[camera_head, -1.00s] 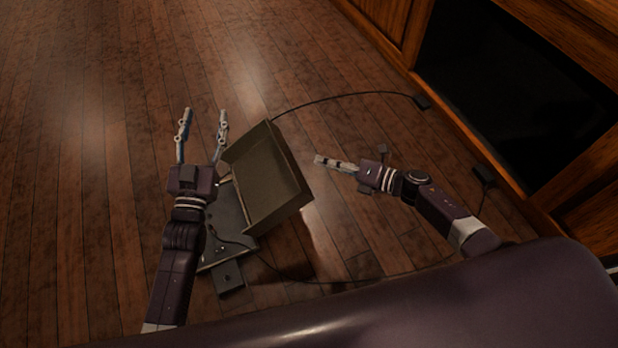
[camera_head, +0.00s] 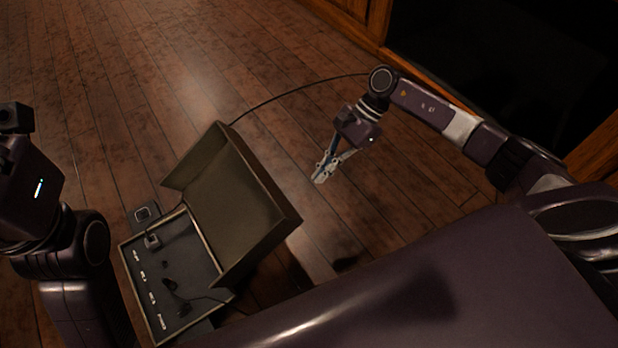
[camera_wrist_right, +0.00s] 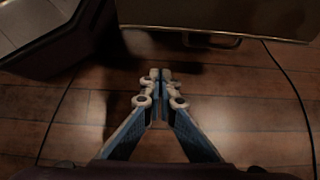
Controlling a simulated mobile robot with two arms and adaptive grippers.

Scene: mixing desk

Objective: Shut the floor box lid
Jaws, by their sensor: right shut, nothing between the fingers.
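The floor box (camera_head: 175,275) sits on the wooden floor with its panel of sockets and plugs exposed. Its dark lid (camera_head: 235,205) stands raised on the box's right side, so the box is open. My right gripper (camera_head: 320,177) is shut and empty, to the right of the lid and apart from it. In the right wrist view the shut fingertips (camera_wrist_right: 160,76) point toward the lid's outer face (camera_wrist_right: 220,18), which has a handle at its lower edge. My left arm is at the left edge of the head view; its fingers are out of view.
A black cable (camera_head: 290,93) runs across the floor from behind the lid toward the dark cabinet opening (camera_head: 480,60). Cables also run into the box. The wooden floor (camera_head: 120,100) beyond the box is clear.

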